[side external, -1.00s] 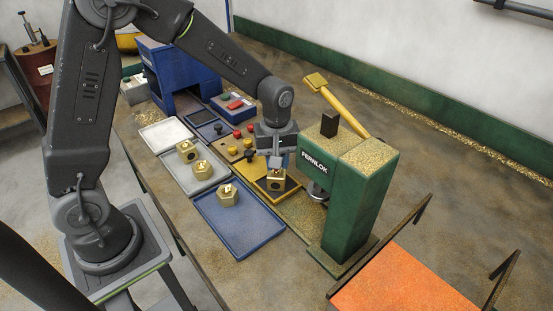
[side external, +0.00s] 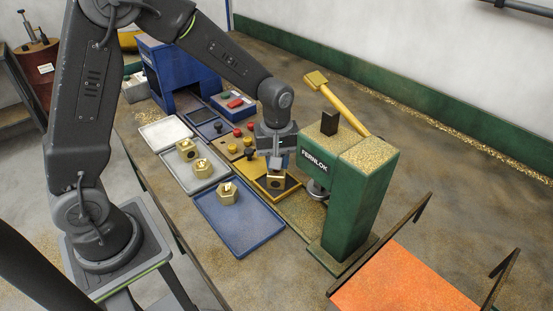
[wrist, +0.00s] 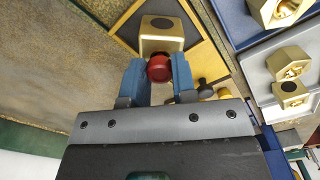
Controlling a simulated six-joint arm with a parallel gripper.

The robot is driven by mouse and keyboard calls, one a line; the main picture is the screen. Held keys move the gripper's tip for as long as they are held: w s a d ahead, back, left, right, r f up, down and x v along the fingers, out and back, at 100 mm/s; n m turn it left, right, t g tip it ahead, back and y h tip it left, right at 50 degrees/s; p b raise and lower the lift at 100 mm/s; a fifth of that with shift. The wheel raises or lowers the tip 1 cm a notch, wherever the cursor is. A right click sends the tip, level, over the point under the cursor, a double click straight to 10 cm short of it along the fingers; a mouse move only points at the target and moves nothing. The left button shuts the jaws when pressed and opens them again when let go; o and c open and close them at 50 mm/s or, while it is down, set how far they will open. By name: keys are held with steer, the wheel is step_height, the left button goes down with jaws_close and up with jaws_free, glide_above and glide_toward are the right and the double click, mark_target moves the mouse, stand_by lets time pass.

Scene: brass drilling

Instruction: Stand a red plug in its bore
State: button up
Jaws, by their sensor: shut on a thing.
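My gripper (wrist: 158,75) is shut on a red plug (wrist: 160,68), which shows between its blue fingers in the wrist view. A brass block (wrist: 161,42) with a dark round hole in a face lies just beyond the plug. In the side view the block (side external: 275,182) sits on a dark pad in a yellow frame, and my gripper (side external: 275,168) is right above it. The held plug is hidden there by the fingers. I cannot tell whether the plug's tip is inside a bore.
The green press (side external: 358,200) stands close to the right of my gripper. A yellow rack (side external: 233,145) with red and black plugs lies to the left. Other brass pieces stand on the grey tray (side external: 207,183) and blue tray (side external: 240,225). An orange surface (side external: 405,280) is at front right.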

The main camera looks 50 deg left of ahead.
steer(key=shift+f, duration=0.1)
stand_by(0.3)
steer(key=o, duration=1.3)
steer(key=shift+r, duration=3.55)
steer(key=shift+s+r, duration=0.15)
steer(key=shift+r, duration=0.1)
steer(key=s+r+m+t, duration=0.2)
steer(key=s+r+m, duration=0.3)
steer(key=s, duration=0.4)
steer(key=s+r+m+t, duration=0.3)
steer(key=s+r+m, duration=0.2)
steer(key=s+m, duration=0.2)
steer(key=shift+s+t, duration=0.3)
steer(key=shift+s, duration=0.9)
